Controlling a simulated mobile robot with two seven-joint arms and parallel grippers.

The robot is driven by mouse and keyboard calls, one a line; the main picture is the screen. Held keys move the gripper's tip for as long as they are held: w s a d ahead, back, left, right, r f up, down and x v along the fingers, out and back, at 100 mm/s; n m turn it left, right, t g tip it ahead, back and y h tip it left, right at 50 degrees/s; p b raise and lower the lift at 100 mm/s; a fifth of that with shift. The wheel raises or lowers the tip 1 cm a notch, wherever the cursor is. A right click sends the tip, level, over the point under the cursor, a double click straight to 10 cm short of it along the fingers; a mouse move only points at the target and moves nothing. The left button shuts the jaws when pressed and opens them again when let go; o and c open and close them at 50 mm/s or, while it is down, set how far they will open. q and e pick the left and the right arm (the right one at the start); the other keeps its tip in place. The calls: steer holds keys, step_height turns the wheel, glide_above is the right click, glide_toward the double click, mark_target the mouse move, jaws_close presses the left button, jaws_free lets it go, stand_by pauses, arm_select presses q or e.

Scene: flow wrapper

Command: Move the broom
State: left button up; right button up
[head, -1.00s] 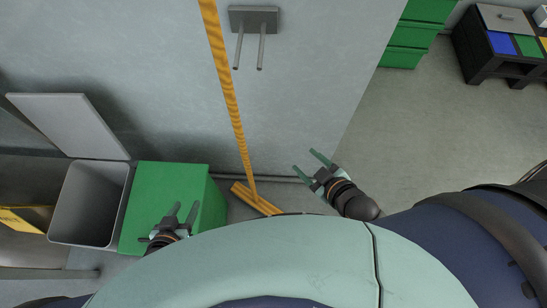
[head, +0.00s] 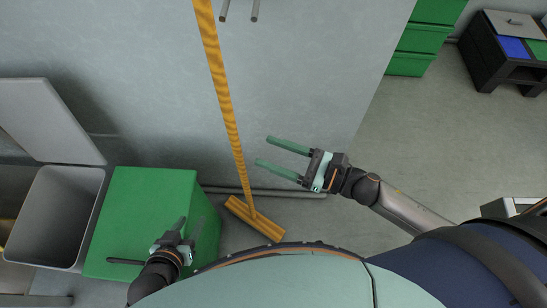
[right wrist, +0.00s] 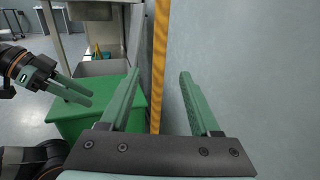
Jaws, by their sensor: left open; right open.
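The broom (head: 229,115) stands nearly upright against the grey wall, its long orange-yellow handle leaning and its head (head: 255,218) on the floor. My right gripper (head: 262,151) is open, just right of the handle in the head view, with its fingers pointing at it. In the right wrist view the handle (right wrist: 159,65) shows between the two open fingers, apparently beyond them; I see no contact. My left gripper (head: 144,242) is open and empty, low over the green box, left of the broom.
A green box (head: 150,210) and a grey open bin (head: 55,215) stand left of the broom. A two-peg wall holder (head: 239,10) is at the top. Green drawers (head: 420,40) and a dark cabinet (head: 500,55) are at the far right. Floor right of the wall is clear.

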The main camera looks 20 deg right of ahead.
steer(key=shift+a, duration=0.1)
stand_by(0.3)
steer(key=x, duration=1.2)
steer(key=shift+a+p, duration=0.15)
steer(key=shift+p, duration=0.15)
steer(key=shift+w, duration=0.15)
steer(key=shift+c, duration=0.2)
jaws_close()
stand_by(0.6)
